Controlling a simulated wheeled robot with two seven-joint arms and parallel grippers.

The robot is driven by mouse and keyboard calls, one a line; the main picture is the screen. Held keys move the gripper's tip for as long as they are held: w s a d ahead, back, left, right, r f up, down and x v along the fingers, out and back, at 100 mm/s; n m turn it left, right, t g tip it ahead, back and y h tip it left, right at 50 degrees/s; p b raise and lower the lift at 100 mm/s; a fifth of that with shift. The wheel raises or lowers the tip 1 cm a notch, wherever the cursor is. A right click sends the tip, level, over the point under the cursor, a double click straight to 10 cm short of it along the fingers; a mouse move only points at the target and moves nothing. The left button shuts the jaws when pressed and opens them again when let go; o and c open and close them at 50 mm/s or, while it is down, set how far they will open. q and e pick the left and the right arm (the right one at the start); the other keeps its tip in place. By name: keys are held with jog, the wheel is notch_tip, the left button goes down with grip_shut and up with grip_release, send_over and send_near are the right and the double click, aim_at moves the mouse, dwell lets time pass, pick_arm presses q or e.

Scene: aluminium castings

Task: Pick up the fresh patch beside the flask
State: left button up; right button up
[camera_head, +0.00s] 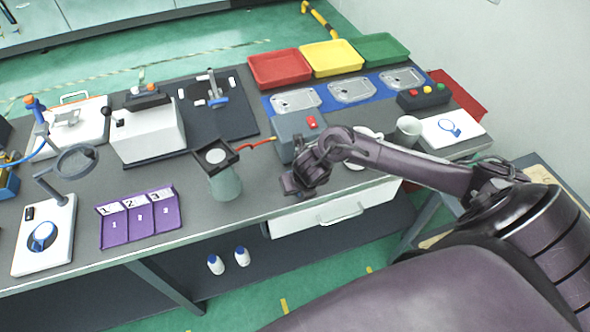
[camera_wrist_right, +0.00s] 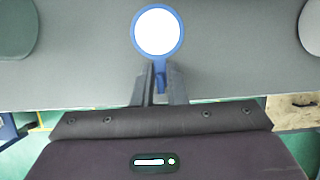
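The patch is a white disc (camera_wrist_right: 158,32) with a blue rim and a short blue handle, seen in the right wrist view. My right gripper (camera_wrist_right: 161,85) has its two fingers on either side of the handle. Whether they press on it I cannot tell. In the head view my right gripper (camera_head: 298,184) is low over the front of the table, and its arm hides the patch. The flask (camera_head: 226,183), a grey-green cylinder with a dark top and white disc, stands to its left. My left gripper is not in view.
A grey box with a red switch (camera_head: 311,122) stands just behind the right gripper. A grey cup (camera_head: 408,130) stands to the right. Purple numbered holders (camera_head: 140,218) lie left of the flask. Red, yellow (camera_head: 332,58) and green trays line the back.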

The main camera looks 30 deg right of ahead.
jog(key=shift+r, duration=0.15)
grip_shut()
notch_tip(320, 180, up, 20)
jog(key=p, duration=0.7)
jog(key=shift+p, duration=0.3)
